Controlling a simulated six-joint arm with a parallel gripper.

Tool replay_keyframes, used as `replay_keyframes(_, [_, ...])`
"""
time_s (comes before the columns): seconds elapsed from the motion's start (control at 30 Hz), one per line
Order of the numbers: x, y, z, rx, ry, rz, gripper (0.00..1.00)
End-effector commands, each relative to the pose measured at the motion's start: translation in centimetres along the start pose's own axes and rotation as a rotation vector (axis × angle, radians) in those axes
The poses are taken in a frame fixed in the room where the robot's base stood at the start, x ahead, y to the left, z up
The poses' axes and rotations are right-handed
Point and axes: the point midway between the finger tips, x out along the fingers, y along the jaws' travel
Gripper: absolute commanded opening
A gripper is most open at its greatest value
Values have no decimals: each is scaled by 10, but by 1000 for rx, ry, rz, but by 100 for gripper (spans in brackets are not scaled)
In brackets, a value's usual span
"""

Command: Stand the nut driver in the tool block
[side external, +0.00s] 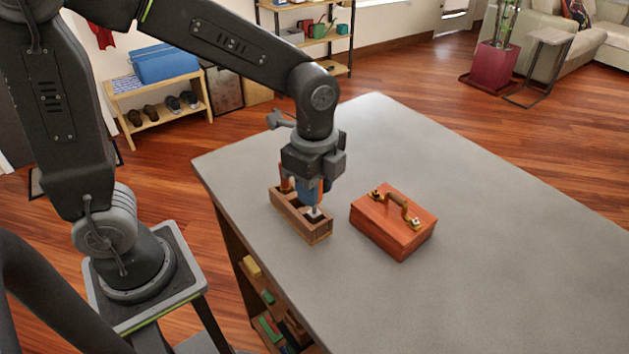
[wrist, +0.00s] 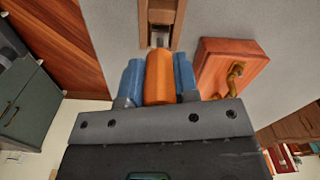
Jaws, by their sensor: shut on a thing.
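My gripper (side external: 311,188) has blue fingers and is shut on the orange handle of the nut driver. In the wrist view the orange handle of the nut driver (wrist: 160,82) sits between the two blue fingers of my gripper (wrist: 159,75). The wooden tool block (side external: 294,222) stands on the grey table, directly below my gripper; it also shows in the wrist view (wrist: 180,22). The nut driver's metal shank points down at the block's near compartment. I cannot tell how deep it is. An orange-brown thing stands at the block's far end, partly hidden.
A reddish wooden box (side external: 393,222) with a curved handle sits just right of the block, also in the wrist view (wrist: 228,62). The grey table (side external: 500,260) is clear farther right and behind. Its left edge runs close to the block.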

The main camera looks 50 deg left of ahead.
Motion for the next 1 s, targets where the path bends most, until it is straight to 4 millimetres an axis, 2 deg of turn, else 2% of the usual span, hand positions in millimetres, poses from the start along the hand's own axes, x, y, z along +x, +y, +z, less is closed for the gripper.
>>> replay_keyframes(1.0, [25,0,0,0,0,0,0])
